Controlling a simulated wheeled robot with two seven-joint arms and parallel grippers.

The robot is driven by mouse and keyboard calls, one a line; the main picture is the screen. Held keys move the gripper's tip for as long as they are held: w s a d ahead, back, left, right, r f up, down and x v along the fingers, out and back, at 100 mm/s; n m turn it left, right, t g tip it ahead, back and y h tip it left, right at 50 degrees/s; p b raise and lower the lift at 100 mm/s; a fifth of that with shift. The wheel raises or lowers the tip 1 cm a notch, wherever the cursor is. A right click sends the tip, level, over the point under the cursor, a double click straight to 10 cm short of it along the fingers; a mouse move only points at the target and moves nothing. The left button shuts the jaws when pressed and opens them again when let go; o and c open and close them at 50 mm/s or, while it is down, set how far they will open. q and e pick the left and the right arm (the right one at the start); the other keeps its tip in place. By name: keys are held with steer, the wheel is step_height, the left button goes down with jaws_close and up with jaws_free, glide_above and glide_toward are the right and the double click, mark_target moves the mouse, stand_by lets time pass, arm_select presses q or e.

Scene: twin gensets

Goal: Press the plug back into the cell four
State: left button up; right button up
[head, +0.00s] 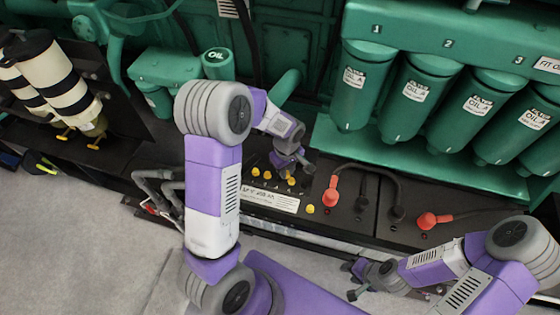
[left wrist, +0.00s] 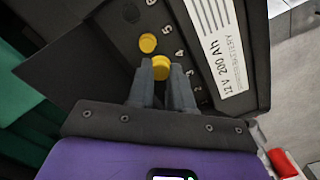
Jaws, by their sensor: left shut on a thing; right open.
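The battery (left wrist: 250,85) has a row of numbered cells with yellow plugs. My left gripper (left wrist: 161,72) has its fingers shut on a yellow plug (left wrist: 162,62) beside the number 4. The fingers hide its lower part, and I cannot tell whether it is fully seated. Another yellow plug (left wrist: 148,43) sits beside the number 5. In the head view my left gripper (head: 287,170) reaches down over the battery's top, among several yellow plugs (head: 267,175). My right gripper (head: 356,280) is open and empty, low at the right, away from the plugs.
Red-capped terminals (head: 331,195) and black cables (head: 370,168) lie right of the plugs. Green oil filters (head: 365,80) stand behind. A striped cylinder (head: 50,70) is at the far left. The grey floor (head: 90,240) in front is clear.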

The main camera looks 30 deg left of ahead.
mark_target(279, 179)
arm_select(q)
steer(key=a+n, duration=0.1)
steer(key=n, duration=0.2)
steer(key=a+n, duration=0.1)
steer(key=n, duration=0.1)
steer(key=shift+w+a+r+p, duration=0.1)
steer(key=shift+w+a+p, duration=0.2)
steer(key=shift+p, duration=0.1)
steer(key=shift+a+n, duration=0.15)
steer(key=shift+n, duration=0.25)
steer(key=shift+f+b, duration=2.1)
steer(key=shift+f, duration=0.7)
steer(key=shift+f, duration=0.1)
steer(key=o, duration=0.9)
